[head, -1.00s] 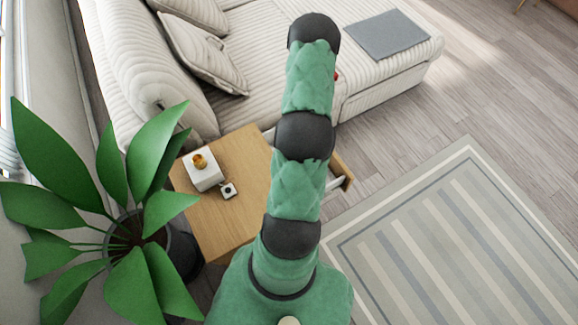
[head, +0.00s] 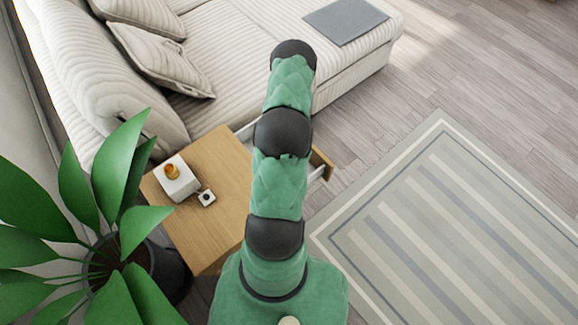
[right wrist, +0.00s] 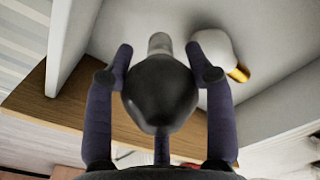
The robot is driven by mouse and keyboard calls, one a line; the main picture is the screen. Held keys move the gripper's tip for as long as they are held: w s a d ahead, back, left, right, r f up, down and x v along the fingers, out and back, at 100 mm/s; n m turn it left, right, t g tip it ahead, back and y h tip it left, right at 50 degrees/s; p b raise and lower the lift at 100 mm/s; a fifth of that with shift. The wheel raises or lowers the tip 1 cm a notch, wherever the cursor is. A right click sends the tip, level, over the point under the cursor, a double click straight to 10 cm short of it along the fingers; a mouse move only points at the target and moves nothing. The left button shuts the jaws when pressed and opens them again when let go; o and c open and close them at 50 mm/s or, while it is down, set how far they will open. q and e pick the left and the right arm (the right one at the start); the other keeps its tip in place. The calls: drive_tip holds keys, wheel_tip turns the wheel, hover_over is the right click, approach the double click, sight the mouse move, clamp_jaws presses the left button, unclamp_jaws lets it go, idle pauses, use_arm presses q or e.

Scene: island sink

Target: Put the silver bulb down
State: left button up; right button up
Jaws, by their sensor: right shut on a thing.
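The silver bulb (right wrist: 160,97) is in the right wrist view, a dark glossy globe with a grey cap (right wrist: 160,43) pointing away from the camera. My right gripper (right wrist: 159,52) is shut on it, one dark finger along each side. It holds the bulb over the pale inside of an open drawer (right wrist: 140,15). Whether the cap touches the drawer floor I cannot tell. In the head view the arm hides this gripper and the bulb. My left gripper is not in view.
A white bulb with a gold cap (right wrist: 216,52) lies in the drawer just right of the silver bulb.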

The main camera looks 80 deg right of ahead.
drive_tip(key=shift+f+b, duration=1.05)
drive_tip(key=shift+f, duration=0.9)
drive_tip(key=shift+f, duration=0.15)
drive_tip(key=o, duration=1.2)
wheel_tip(320, 180, up, 12)
drive_tip(key=p, duration=0.7)
drive_tip(key=shift+r, duration=0.2)
drive_tip(key=shift+w+a, duration=0.1)
drive_tip(key=shift+w, duration=0.05)
